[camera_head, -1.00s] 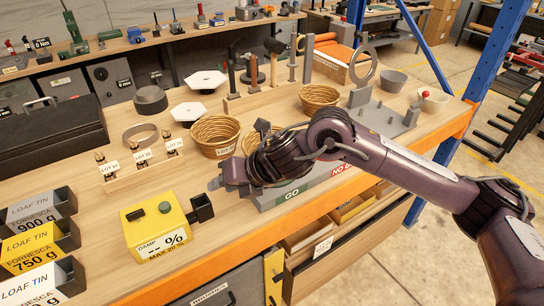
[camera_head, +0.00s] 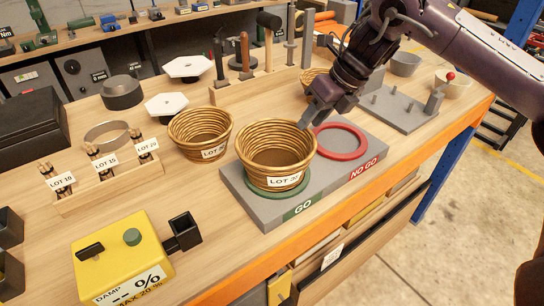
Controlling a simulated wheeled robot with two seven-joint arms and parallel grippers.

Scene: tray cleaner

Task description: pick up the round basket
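A round wicker basket (camera_head: 275,137) labelled LOT sits upright on the green GO ring (camera_head: 259,203) of a grey board. A second wicker basket (camera_head: 199,122) with a LOT label stands on the bench just left of it. A third wicker basket (camera_head: 309,75) is behind, mostly hidden by my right arm. My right gripper (camera_head: 309,119) points down at the right rim of the basket on GO, very close to it. I cannot tell whether it touches the rim or how its fingers stand. My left gripper is out of view.
The grey board (camera_head: 233,184) also has an empty red NO GO ring (camera_head: 341,153). A tool rack (camera_head: 228,90) stands behind the baskets. The orange bench edge (camera_head: 420,150) runs along the right.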

